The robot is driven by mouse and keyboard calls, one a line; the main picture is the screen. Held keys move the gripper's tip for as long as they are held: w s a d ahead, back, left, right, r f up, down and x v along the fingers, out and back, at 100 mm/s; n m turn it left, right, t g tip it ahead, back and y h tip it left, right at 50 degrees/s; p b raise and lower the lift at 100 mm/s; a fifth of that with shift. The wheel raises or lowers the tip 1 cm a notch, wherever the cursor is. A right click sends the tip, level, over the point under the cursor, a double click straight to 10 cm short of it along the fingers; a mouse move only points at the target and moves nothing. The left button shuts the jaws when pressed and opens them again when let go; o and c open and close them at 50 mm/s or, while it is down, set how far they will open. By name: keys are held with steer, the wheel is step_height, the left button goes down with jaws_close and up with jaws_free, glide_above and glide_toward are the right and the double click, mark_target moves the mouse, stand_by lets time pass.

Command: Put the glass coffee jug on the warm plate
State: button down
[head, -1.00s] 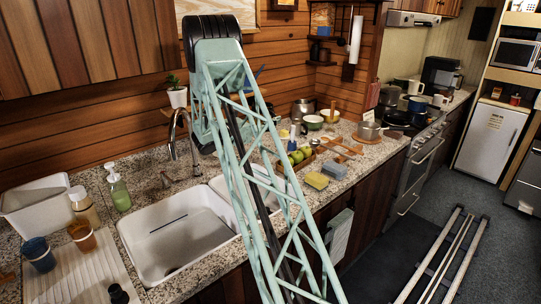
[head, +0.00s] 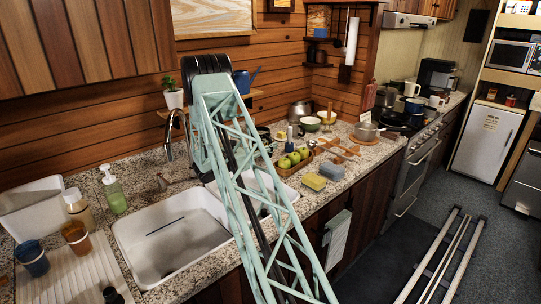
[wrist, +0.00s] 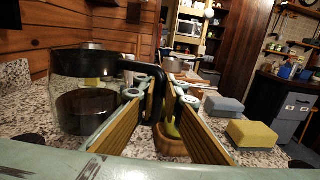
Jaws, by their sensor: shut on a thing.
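The glass coffee jug (wrist: 85,100) is at the left of the wrist view, clear with a dark lower part and a black handle. My gripper (wrist: 160,108) has its two ribbed pads on either side of the black handle and is shut on it; the jug body hangs outside the left finger. Whether the jug's base touches the counter cannot be told. In the head view, my arm hides the gripper and the jug. A black coffee machine (head: 437,76) stands at the far right end of the counter; its warm plate is too small to make out.
Green apples (head: 293,158) in a wooden tray, a yellow sponge (head: 314,181) and a grey-blue sponge (head: 331,171) lie on the counter. A saucepan (head: 367,131) and a stove with pots (head: 412,115) stand between there and the coffee machine. The sink (head: 165,240) is at left.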

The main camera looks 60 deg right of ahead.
mark_target(270, 154)
stand_by(0.3)
steer(key=shift+f+b, duration=0.3)
steer(key=shift+f, duration=1.8)
steer(key=c, duration=2.7)
jaws_free()
steer(key=shift+f, duration=0.1)
steer(key=shift+v, duration=2.5)
